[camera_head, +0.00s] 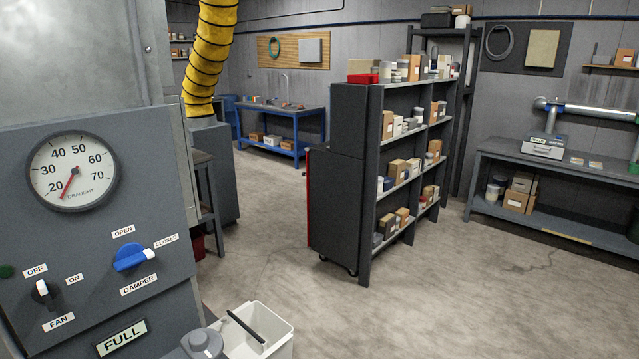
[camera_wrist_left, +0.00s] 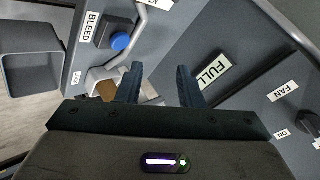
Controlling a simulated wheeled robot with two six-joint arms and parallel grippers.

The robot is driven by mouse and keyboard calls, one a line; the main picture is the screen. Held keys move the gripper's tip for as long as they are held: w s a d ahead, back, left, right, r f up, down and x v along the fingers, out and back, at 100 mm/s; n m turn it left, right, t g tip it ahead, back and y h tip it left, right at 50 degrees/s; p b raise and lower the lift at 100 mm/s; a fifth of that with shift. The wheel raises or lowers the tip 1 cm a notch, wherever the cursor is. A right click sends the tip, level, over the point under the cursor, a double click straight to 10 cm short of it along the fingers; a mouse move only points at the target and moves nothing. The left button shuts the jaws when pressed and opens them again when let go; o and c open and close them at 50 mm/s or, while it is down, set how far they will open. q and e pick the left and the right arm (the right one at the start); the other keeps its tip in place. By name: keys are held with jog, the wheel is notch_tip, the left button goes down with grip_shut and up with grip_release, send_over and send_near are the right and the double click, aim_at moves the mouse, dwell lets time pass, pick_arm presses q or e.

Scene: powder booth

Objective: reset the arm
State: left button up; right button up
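My left gripper (camera_wrist_left: 158,82) shows in the left wrist view with its two dark fingers apart and nothing between them. Beyond the fingers is a grey panel with a FULL sign (camera_wrist_left: 213,71), right of the fingers. A blue button (camera_wrist_left: 121,42) beside a BLEED label is up and left of them. My right gripper is in neither view, and I cannot make out the left gripper in the head view.
In the head view, the grey panel (camera_head: 160,205) carries a draught gauge (camera_head: 74,171), a blue damper knob (camera_head: 133,257) and a fan switch (camera_head: 44,291). A white bin (camera_head: 278,348) stands below right. Loaded shelves (camera_head: 368,185) stand mid-room; the right floor is clear.

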pick_arm(q)
jog(key=s+d+f+n+g+h, duration=0.1)
jog(key=s+d+f+g+h, duration=0.15)
jog(key=s, duration=0.55)
jog(key=s+d+f+n+g+h, duration=0.1)
jog(key=s+d+f+g+h, duration=0.2)
jog(key=s, duration=0.5)
notch_tip(320, 180, down, 34)
jog(key=a+b, duration=0.3)
jog(key=s+f+b, duration=0.2)
jog(key=s+f, duration=1.7)
jog(key=f, duration=0.1)
jog(key=shift+a+n+g, duration=0.3)
jog(key=shift+n+g, duration=0.1)
jog(key=shift+g, duration=0.05)
